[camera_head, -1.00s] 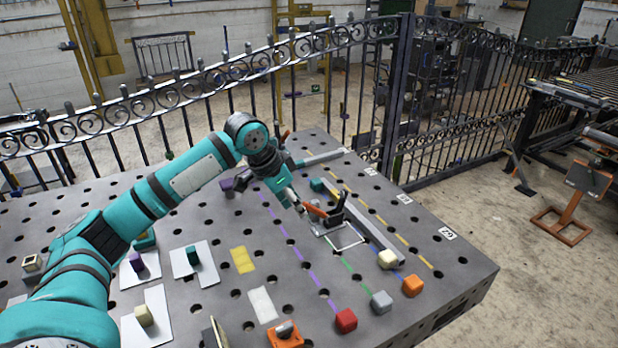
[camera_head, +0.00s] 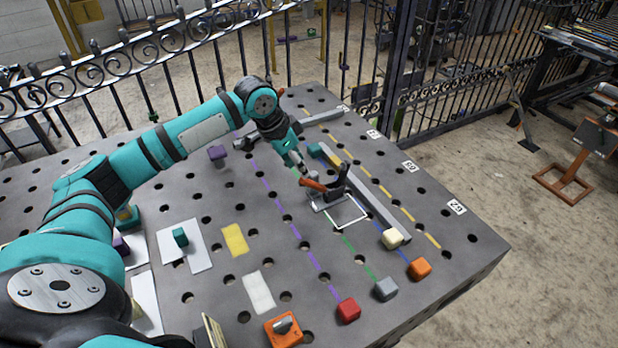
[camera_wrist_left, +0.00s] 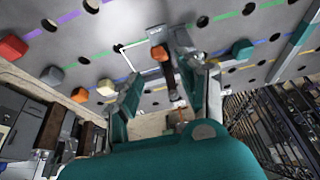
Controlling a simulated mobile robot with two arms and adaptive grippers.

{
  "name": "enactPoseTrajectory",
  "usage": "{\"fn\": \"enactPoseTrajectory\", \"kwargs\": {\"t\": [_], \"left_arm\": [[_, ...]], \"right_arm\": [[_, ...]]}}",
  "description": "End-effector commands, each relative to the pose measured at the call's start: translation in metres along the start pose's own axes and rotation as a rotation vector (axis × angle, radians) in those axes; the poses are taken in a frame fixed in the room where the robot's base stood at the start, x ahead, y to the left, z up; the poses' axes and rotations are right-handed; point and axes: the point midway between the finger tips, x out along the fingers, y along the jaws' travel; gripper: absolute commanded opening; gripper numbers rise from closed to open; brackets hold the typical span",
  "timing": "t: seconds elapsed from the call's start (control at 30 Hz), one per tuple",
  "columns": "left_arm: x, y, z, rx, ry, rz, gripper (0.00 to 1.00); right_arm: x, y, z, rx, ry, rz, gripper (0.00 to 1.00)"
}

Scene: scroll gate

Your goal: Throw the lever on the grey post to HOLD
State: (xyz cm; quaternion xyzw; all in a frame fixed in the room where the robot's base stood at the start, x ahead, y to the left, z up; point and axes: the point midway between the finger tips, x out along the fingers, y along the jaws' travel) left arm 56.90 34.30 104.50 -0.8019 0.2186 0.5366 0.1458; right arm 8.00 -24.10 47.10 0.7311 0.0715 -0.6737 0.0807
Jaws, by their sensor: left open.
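The lever has an orange handle (camera_head: 312,184), standing at a black bracket (camera_head: 338,184) on a small grey base (camera_head: 325,204) on the table. The handle leans left, toward my left gripper (camera_head: 303,175). In the left wrist view the orange handle (camera_wrist_left: 160,53) points down between the two fingers of the left gripper (camera_wrist_left: 157,78), which are apart, one on each side. I cannot tell whether a finger touches it. The grey base (camera_wrist_left: 157,33) carries a small marking too small to read. My right gripper is out of view.
A white outlined square (camera_head: 350,212) lies beside the lever. Red (camera_head: 348,309), grey (camera_head: 385,288), orange (camera_head: 420,268) and cream (camera_head: 392,238) blocks stand at the near right. A long grey bar (camera_head: 370,200) lies behind the lever. An orange box with a knob (camera_head: 284,328) stands in front.

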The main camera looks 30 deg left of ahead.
Motion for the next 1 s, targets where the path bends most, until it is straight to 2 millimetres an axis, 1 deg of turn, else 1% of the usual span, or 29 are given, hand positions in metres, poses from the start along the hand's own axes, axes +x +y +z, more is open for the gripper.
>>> {"fn": "enactPoseTrajectory", "kwargs": {"t": [0.03, 0.2, 0.3, 0.4, 0.57, 0.8, 0.87, 1.0], "left_arm": [[0.011, 0.001, 0.000, -0.001, -0.002, 0.003, 0.40], [0.045, 0.001, 0.000, -0.001, -0.002, 0.002, 0.40], [0.060, 0.001, 0.000, -0.001, -0.001, 0.002, 0.40], [0.071, 0.000, 0.000, 0.000, -0.001, 0.000, 0.40], [0.079, 0.000, 0.000, 0.000, 0.001, 0.000, 0.40], [0.080, 0.000, 0.000, 0.001, 0.001, -0.001, 0.40], [0.080, 0.000, 0.000, 0.001, 0.000, -0.001, 0.34], [0.079, 0.000, 0.000, 0.001, 0.001, -0.001, 0.16]], "right_arm": [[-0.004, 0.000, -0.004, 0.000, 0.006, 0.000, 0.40], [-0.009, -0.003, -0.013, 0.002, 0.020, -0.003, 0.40], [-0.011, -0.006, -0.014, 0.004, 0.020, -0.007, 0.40], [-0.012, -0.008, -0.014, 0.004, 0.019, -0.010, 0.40], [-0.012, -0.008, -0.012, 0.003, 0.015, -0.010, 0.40], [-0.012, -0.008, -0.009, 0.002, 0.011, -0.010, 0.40], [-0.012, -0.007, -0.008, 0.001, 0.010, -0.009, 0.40], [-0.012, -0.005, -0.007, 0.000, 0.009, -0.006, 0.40]]}}
